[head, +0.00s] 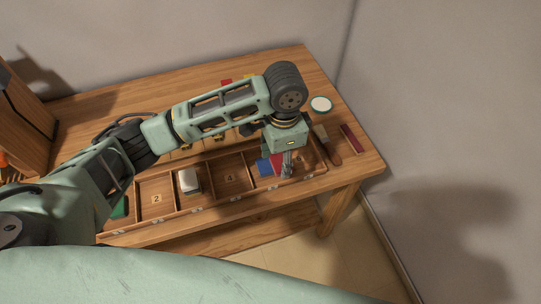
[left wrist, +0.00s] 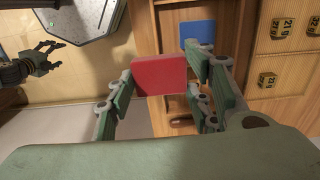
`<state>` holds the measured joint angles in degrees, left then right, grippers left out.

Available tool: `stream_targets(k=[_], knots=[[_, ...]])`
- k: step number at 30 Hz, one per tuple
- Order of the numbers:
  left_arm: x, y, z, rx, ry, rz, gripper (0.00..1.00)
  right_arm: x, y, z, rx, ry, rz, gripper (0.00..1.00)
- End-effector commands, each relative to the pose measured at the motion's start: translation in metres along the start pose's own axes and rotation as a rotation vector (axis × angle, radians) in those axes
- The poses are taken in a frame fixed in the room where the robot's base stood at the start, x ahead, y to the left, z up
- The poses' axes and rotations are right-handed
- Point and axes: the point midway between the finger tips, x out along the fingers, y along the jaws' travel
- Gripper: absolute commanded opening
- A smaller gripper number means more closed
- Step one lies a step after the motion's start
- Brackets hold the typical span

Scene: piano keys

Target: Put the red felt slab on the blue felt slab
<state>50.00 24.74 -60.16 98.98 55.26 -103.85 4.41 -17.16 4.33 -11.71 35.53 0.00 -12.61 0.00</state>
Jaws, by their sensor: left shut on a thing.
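My left gripper (head: 287,163) is shut on the red felt slab (head: 276,160) and holds it above the compartment tray. In the left wrist view the red slab (left wrist: 160,76) sits between the two fingers of the left gripper (left wrist: 158,82). The blue felt slab (head: 263,168) lies in a tray compartment, close beside the red slab in the head view and partly hidden. The blue slab also shows in the left wrist view (left wrist: 198,33), beyond the right finger and apart from the red slab. My right gripper (left wrist: 52,57) shows there too, empty with its fingers apart.
The wooden tray (head: 212,202) has numbered compartments along the table's front edge. A white block (head: 188,181) sits in one. A dark red bar (head: 352,139), a brush (head: 322,135) and a round white-topped item (head: 321,104) lie at the right. Small numbered blocks (left wrist: 267,79) lie nearby.

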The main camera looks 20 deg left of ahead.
Motion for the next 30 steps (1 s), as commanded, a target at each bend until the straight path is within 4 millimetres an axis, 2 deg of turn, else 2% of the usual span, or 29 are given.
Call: stream_targets(k=[1, 6, 10, 14, 22, 30], knots=[[0.005, -0.012, 0.006, -0.006, -0.005, 0.0, 0.33, -0.005, -0.003, 0.0, 0.0, -0.001, -0.004, 0.66], [0.027, -0.046, 0.017, -0.004, -0.002, 0.0, 0.33, -0.012, -0.006, 0.001, 0.001, -0.003, -0.007, 0.66], [0.038, -0.062, 0.022, -0.001, 0.0, 0.0, 0.33, -0.015, -0.002, 0.001, 0.001, -0.003, -0.003, 0.66], [0.044, -0.068, 0.024, 0.002, 0.0, 0.0, 0.33, -0.016, 0.004, 0.002, 0.003, -0.004, 0.005, 0.66], [0.079, -0.067, 0.024, 0.003, 0.0, 0.0, 0.33, -0.026, 0.009, 0.001, 0.004, -0.004, 0.011, 0.66], [0.083, -0.067, 0.023, 0.003, 0.002, -0.001, 0.33, -0.025, 0.009, -0.001, 0.003, -0.002, 0.01, 0.66]])
